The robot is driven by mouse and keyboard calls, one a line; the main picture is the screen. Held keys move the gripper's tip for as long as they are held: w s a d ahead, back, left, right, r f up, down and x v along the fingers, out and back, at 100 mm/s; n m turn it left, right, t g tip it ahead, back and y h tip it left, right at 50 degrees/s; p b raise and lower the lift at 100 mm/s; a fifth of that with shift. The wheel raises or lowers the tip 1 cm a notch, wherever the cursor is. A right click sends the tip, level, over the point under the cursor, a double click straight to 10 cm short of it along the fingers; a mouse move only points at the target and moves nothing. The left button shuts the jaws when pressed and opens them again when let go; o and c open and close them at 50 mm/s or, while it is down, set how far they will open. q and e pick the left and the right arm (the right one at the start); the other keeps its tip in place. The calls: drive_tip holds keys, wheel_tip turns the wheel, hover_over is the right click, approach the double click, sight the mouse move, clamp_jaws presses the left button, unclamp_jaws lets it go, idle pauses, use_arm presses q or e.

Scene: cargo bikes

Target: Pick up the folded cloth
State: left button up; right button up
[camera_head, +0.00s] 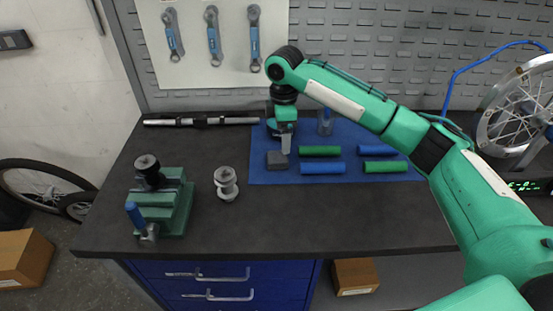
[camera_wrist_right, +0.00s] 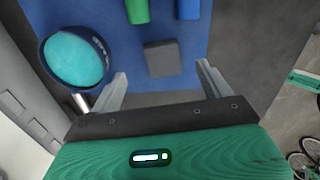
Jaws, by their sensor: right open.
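The folded cloth is a small dark grey square (camera_head: 278,160) at the front left of the blue mat. In the right wrist view the cloth (camera_wrist_right: 166,58) lies flat just beyond my fingertips, roughly centred between them. My right gripper (camera_head: 285,148) points down just above and behind the cloth in the head view. In the wrist view its two fingers (camera_wrist_right: 162,80) are spread wide with nothing between them; whether they touch the mat is unclear. My left gripper is in neither view.
Green and blue grips (camera_head: 322,168) lie right of the cloth on the blue mat (camera_head: 265,178). A round cyan-topped object (camera_wrist_right: 76,58) is close beside one finger. A green vise (camera_head: 175,205) and metal part (camera_head: 226,184) stand left; bare bench lies in front.

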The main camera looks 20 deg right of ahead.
sight(279, 156)
wheel_tip(279, 156, down, 2)
drive_tip(key=shift+f, duration=0.2)
drive_tip(key=f, duration=0.2)
drive_tip(key=a+f, duration=0.1)
drive_tip(key=f, duration=0.1)
drive_tip(key=shift+a+f+p, duration=0.1)
drive_tip(key=shift+f+p, duration=0.05)
drive_tip(key=shift+p, duration=0.2)
drive_tip(key=shift+f, duration=0.45)
drive_tip(key=c, duration=1.1)
